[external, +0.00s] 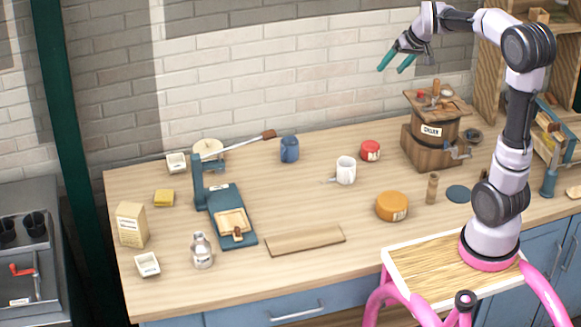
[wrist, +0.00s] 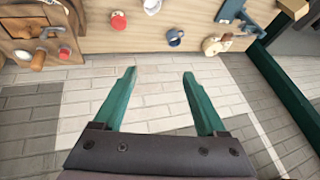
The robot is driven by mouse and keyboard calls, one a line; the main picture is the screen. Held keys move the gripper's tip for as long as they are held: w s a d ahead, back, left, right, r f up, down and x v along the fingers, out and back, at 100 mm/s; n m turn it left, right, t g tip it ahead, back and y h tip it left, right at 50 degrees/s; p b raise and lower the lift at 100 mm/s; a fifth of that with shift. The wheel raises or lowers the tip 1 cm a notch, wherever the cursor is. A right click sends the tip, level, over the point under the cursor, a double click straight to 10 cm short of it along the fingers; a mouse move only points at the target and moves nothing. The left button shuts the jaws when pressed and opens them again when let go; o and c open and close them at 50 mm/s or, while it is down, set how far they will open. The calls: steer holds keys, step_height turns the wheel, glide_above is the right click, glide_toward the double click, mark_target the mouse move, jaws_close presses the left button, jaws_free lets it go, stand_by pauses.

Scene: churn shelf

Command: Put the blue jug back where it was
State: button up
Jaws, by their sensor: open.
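The blue jug (external: 289,149) stands upright near the back edge of the wooden worktop, left of the white mug (external: 345,170). The jug also shows at the top of the wrist view (wrist: 175,37). My gripper (external: 392,66) is raised high above the back of the worktop, in front of the brick wall, well apart from the jug. Its green fingers are spread in the wrist view (wrist: 159,72), with nothing between them.
A blue press (external: 205,180) with a long lever stands left of the jug. An orange round tub (external: 392,207) and a wooden board (external: 306,240) lie nearer the front. Bare worktop lies around the jug.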

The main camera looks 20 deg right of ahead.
steer(key=s+d+m+t, duration=0.1)
steer(key=s+d, duration=0.3)
steer(key=s, duration=0.7)
steer(key=s+d+m+t+h, duration=0.1)
steer(key=s+d+m, duration=0.2)
steer(key=s, duration=0.8)
steer(key=shift+s+d+m+h, duration=0.2)
steer(key=shift+d+m+h, duration=0.1)
steer(key=shift+d+m, duration=0.1)
